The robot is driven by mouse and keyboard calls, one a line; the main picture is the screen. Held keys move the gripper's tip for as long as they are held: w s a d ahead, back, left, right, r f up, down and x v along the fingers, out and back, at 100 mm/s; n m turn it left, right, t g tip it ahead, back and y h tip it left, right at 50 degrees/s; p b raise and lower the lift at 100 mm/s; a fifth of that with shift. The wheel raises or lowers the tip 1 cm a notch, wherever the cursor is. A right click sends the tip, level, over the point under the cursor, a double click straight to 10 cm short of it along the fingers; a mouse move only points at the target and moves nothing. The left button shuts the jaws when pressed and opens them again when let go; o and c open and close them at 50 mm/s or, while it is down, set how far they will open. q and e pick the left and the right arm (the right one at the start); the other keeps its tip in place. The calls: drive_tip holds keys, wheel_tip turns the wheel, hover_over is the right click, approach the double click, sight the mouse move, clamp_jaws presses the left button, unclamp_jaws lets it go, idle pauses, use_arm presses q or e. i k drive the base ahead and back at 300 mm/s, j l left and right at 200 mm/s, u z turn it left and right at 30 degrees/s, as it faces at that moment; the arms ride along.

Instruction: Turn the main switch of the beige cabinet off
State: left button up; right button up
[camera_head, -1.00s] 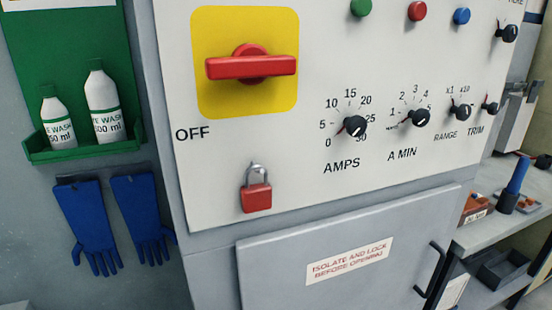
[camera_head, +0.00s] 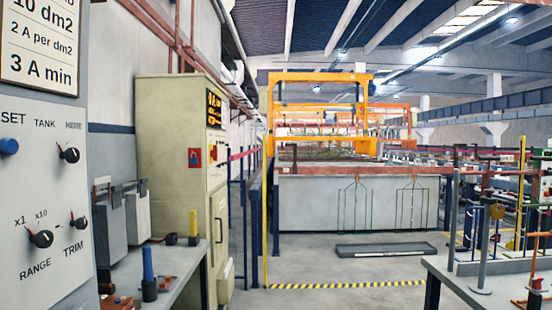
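The beige cabinet (camera_head: 165,150) stands against the left wall, beyond a grey bench. Its narrow front faces right and is seen at a steep angle. A lit amber display (camera_head: 214,108) is near the top of that front. Below it is a small red part (camera_head: 213,152) that looks like the main switch, but it is too small to tell its position. Neither of my grippers is in view.
A pale panel with knobs (camera_head: 40,238) fills the near left. The grey bench (camera_head: 185,270) holds blue and yellow upright tools. A rack table (camera_head: 455,268) stands at right. Open floor (camera_head: 310,300) lies between them, with a yellow-black stripe (camera_head: 345,285) farther off.

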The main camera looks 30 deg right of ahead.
sight(214, 153)
drive_tip(key=z, duration=0.65)
drive_tip(key=i+l+z, duration=0.4)
drive_tip(key=i, duration=0.4)
drive_tip(key=i+z, duration=0.35)
drive_tip(key=i, duration=2.15)
